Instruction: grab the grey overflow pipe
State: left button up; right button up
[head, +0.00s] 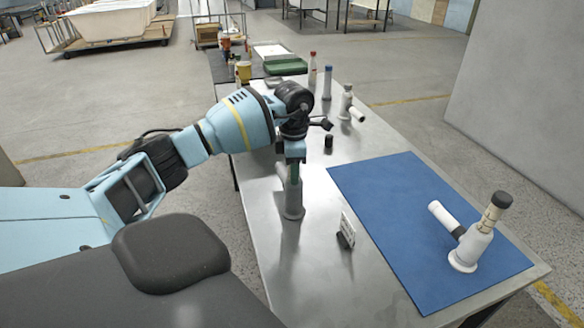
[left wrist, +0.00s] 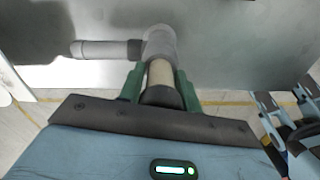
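The grey overflow pipe (head: 292,207) stands upright on the metal table under my left gripper. In the left wrist view the pipe (left wrist: 162,43) shows its side branch to the left, a beige neck and a black cap. My left gripper (head: 293,177) points down over the pipe's top. Its green fingers (left wrist: 160,84) lie on both sides of the neck and cap, with hardly any gap, and look shut on it. The hand hides the pipe's upper part in the head view. My right gripper is not in view.
A similar whitish pipe (head: 471,246) stands on the blue mat (head: 390,220), and another (head: 346,106) stands farther back. Bottles (head: 327,83), a black cylinder (head: 329,141) and a green case (head: 285,66) are farther along the table.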

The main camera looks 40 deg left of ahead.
pick_arm(q)
grip_shut()
jog(key=shift+r, duration=0.1)
